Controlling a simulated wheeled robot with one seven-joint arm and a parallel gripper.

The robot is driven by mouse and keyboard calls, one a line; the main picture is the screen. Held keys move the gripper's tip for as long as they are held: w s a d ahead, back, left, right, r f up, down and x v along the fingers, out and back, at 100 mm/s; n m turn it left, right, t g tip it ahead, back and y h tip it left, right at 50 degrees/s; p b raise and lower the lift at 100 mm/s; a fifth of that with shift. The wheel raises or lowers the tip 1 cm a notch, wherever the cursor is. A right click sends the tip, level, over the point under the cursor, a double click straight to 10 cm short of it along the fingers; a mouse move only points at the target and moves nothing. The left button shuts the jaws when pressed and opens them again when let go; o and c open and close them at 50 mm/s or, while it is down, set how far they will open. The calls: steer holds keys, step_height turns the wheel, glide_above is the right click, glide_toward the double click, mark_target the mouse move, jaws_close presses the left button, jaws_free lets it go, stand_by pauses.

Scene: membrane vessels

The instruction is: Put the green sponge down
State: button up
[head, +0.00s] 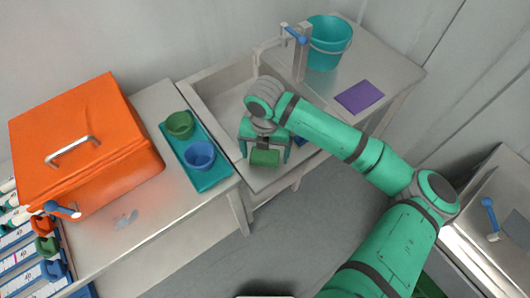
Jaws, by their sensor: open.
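The green sponge (265,158) is a small green block at the front edge of the sink basin, in the head view. My gripper (265,157) points down over it, with its two fingers apart, one on each side of the sponge. The jaws are open. Whether the sponge rests fully on the surface below cannot be told, and its upper part is partly hidden by my gripper.
A teal tray (211,181) with a green cup (180,124) and a blue cup (200,155) lies left of the sink (219,96). An orange box (82,143) stands farther left. A teal bucket (328,43) and purple cloth (360,96) are at right.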

mark_target(265, 154)
step_height(265, 154, up, 12)
stand_by(0.5)
steer(key=shift+r, duration=0.1)
